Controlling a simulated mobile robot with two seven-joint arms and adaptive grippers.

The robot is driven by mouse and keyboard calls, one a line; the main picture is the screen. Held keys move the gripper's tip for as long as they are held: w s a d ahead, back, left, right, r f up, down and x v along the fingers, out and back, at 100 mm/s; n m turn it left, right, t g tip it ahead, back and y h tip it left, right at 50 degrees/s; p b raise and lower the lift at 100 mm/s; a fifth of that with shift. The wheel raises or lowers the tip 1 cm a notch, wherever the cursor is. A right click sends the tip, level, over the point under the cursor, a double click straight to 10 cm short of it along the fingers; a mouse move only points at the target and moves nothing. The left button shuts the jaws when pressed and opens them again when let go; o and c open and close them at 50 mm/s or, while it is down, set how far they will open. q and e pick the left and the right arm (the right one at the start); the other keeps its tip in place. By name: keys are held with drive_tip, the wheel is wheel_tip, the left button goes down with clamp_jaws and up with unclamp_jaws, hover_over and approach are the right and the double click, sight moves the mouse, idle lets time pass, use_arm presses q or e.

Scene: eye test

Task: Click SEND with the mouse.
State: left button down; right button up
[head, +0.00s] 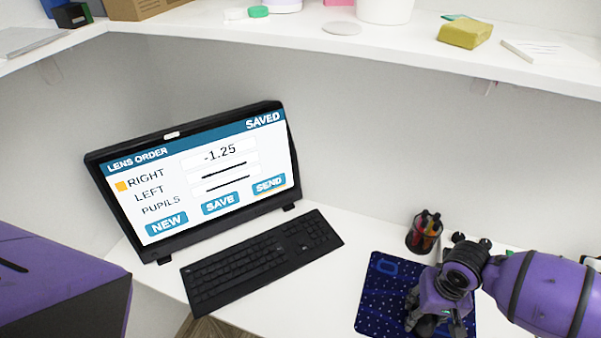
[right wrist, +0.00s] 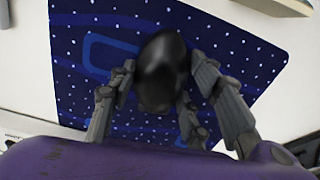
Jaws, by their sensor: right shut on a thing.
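The monitor (head: 200,170) in the head view shows a LENS ORDER page with SAVED at its top right. RIGHT has an orange marker and reads -1.25; the LEFT and PUPILS fields hold dark lines. My right gripper (head: 427,318) is over the blue mouse pad (head: 383,285). The right wrist view shows its fingers shut around the black mouse (right wrist: 160,75) on the pad. My left gripper is not in view.
A black keyboard (head: 262,258) lies in front of the monitor. A pen cup (head: 424,232) stands just behind the pad, close to my right arm. A white shelf (head: 330,40) with small items runs above the desk. Bare desk lies between keyboard and pad.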

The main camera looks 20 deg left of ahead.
drive_tip(key=o, duration=1)
drive_tip(key=shift+a, duration=0.1)
drive_tip(key=shift+c, duration=0.2)
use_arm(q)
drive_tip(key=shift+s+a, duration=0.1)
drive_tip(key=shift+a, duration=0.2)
use_arm(e)
drive_tip(key=shift+o, duration=1.4)
drive_tip(key=shift+r, duration=0.1)
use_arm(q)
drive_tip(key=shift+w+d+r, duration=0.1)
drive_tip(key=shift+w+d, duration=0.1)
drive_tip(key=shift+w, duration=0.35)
use_arm(e)
wheel_tip(320, 180, up, 12)
